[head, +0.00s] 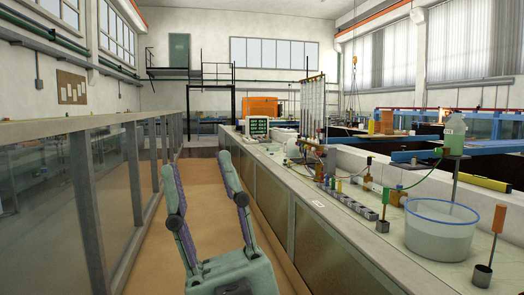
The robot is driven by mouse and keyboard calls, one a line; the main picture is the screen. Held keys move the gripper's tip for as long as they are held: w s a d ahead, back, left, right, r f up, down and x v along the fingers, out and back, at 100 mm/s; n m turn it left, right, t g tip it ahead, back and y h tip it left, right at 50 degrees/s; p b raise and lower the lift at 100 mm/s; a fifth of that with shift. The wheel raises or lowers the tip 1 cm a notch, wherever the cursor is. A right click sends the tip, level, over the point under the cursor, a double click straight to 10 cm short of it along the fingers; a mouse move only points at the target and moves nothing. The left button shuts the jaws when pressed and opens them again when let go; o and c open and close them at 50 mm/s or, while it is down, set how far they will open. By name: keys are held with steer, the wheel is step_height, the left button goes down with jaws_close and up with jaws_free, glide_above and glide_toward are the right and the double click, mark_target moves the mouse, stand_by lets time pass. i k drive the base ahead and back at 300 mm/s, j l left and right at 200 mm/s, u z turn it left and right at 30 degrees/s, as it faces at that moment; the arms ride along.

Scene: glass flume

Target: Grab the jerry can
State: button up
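A long bench (345,262) runs along the right, with a blue-rimmed tub (440,230), small orange-handled tools and several cables. A glass-walled flume (108,190) borders the left. The brown aisle floor (200,172) between them looks clear.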

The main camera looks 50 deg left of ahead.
mark_target(293, 150)
steer(key=u, duration=1.45)
steer(key=i+u, duration=0.35)
steer(key=i, duration=0.35)
steer(key=i+u, duration=0.35)
steer(key=i, duration=5.55)
steer(key=i+z, duration=0.25)
steer(key=i, duration=0.15)
steer(key=i+j+z, duration=0.25)
steer(key=i, duration=0.15)
steer(key=i+j+z, duration=0.25)
steer(key=i, duration=0.15)
steer(key=l, duration=0.1)
